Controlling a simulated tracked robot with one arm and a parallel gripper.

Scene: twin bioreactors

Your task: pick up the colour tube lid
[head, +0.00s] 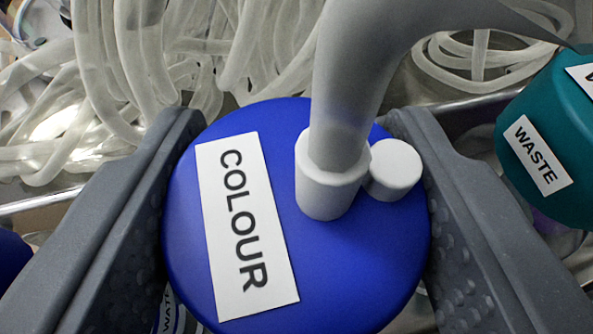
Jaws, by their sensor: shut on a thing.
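The blue colour tube lid (350,270) fills the middle of the head view. It bears a white label (245,225) reading COLOUR. A white collar with a thick pale tube (345,120) rises from its top, and a small white cap (395,169) sits beside the collar. My gripper (297,205) has one grey finger at the left side of the lid and one at the right side, shut on it. What lies under the lid is mostly hidden.
A teal lid labelled WASTE (560,140) is at the right, close beyond the right finger. Coiled pale tubing (110,80) fills the back left, with more coils (480,60) at the back right. Part of another blue object (12,258) shows at the left edge.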

